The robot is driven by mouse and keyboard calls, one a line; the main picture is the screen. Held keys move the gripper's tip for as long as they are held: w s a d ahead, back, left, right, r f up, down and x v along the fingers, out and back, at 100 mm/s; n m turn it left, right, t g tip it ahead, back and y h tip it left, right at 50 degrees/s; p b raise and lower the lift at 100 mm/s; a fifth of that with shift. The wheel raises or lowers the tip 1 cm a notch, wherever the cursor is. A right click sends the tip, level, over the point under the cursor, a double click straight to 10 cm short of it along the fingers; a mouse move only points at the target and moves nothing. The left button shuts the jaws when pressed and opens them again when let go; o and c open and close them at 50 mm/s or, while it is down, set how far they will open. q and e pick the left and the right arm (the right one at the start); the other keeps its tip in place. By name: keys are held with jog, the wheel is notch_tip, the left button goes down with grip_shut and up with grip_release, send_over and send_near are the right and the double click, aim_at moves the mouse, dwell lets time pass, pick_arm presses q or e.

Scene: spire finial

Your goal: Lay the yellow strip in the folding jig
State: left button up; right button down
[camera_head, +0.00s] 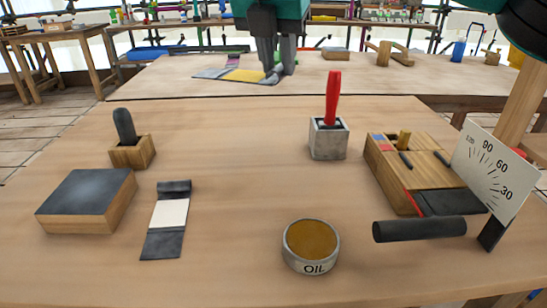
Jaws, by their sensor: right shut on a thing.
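The yellow strip (244,75) lies low over the far tabletop, among grey and purple strips. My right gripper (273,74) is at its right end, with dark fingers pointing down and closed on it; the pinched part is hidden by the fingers. The folding jig (419,158) stands at the right of the near table. It has a wooden body with a red edge, a dark plate, a white angle dial (497,172) and a dark roller handle (419,229). I see no strip in it. My left gripper is not in view.
On the near table are an oil tin (311,247), a red-handled tool in a metal block (328,139), a dark-handled tool in a wooden block (131,153), a dark-topped block (87,200) and a dark-and-white strip (168,218). The middle of this table is clear.

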notch_tip(320, 180, down, 14)
jog(key=b, duration=0.3)
jog(key=shift+r, duration=0.2)
notch_tip(320, 180, down, 5)
jog(key=shift+r+b, duration=0.1)
jog(key=shift+b, duration=0.5)
jog(key=shift+f, duration=0.5)
jog(key=c, duration=1.4)
grip_release()
jog(key=shift+f, duration=0.15)
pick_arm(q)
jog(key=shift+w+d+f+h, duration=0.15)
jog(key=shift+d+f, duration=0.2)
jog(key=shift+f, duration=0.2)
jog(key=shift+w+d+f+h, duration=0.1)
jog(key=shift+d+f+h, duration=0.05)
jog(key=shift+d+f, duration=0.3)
pick_arm(e)
jog(key=o, duration=0.5)
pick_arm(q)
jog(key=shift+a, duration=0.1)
